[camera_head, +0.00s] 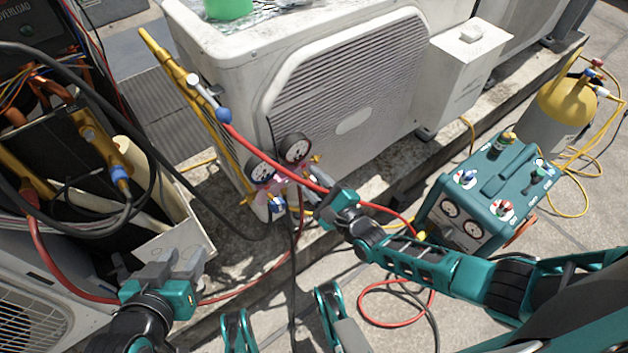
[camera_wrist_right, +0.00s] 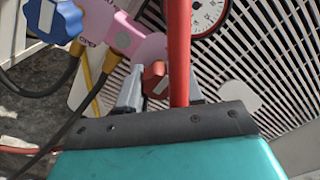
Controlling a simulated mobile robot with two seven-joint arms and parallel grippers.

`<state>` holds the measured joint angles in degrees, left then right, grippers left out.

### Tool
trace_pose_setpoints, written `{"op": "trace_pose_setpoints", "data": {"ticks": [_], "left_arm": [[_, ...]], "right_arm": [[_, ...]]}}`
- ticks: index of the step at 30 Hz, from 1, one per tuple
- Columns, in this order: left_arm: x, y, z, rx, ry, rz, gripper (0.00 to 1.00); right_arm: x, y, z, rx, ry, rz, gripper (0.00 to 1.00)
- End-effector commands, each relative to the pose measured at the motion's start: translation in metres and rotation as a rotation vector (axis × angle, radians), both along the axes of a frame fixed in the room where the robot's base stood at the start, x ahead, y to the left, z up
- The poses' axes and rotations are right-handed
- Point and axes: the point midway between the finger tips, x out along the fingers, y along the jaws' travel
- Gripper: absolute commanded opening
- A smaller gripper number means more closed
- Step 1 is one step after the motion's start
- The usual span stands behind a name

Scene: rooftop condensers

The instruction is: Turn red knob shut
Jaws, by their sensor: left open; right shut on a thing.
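The red knob (camera_wrist_right: 155,78) sits on the pink gauge manifold (camera_wrist_right: 124,35), between the fingers of my right gripper (camera_wrist_right: 160,84) in the wrist view. The right gripper is shut on it. A red hose (camera_wrist_right: 179,45) crosses in front and hides part of the knob's right side and the right finger. In the head view the right gripper (camera_head: 320,190) is just right of the manifold (camera_head: 272,183), and I cannot make out the knob there. My left gripper (camera_head: 172,268) is open and empty at the lower left, apart from the manifold.
Two dial gauges (camera_head: 295,148) top the manifold, with a blue knob (camera_wrist_right: 53,20) on its other side. A white condenser (camera_head: 345,75) stands behind. A teal machine (camera_head: 487,195) and a yellow cylinder (camera_head: 567,100) are at right. Loose hoses (camera_head: 395,322) lie below.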

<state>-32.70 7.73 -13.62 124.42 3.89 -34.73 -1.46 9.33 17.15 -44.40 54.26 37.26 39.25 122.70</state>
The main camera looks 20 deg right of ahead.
Motion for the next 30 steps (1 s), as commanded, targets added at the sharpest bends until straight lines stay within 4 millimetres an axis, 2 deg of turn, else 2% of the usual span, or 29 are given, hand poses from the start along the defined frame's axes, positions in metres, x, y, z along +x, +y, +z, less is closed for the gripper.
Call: {"op": "trace_pose_setpoints", "data": {"ticks": [1, 17, 18, 25, 30], "left_arm": [[0.0, 0.0, -0.0002, 0.0, 0.0, 0.0, 0.43], [0.0008, -0.0001, 0.0001, 0.0, -0.001, 0.0, 0.43], [0.001, -0.0002, 0.0003, 0.0, -0.002, 0.0, 0.43], [0.0025, -0.0002, 0.0016, 0.0, -0.006, -0.001, 0.43], [0.003, -0.0002, 0.0019, 0.0, -0.007, -0.001, 0.43]], "right_arm": [[0.0043, -0.0043, 0.0021, 0.01, 0.0, -0.008, 0.06], [0.0042, -0.0049, 0.0014, 0.029, 0.009, -0.01, 0.06], [0.0042, -0.005, 0.0013, 0.028, 0.008, -0.01, 0.38], [0.0024, -0.0031, 0.0005, 0.027, 0.01, -0.006, 0.6], [0.0014, -0.0018, 0.0001, 0.028, 0.011, -0.003, 0.6]]}}
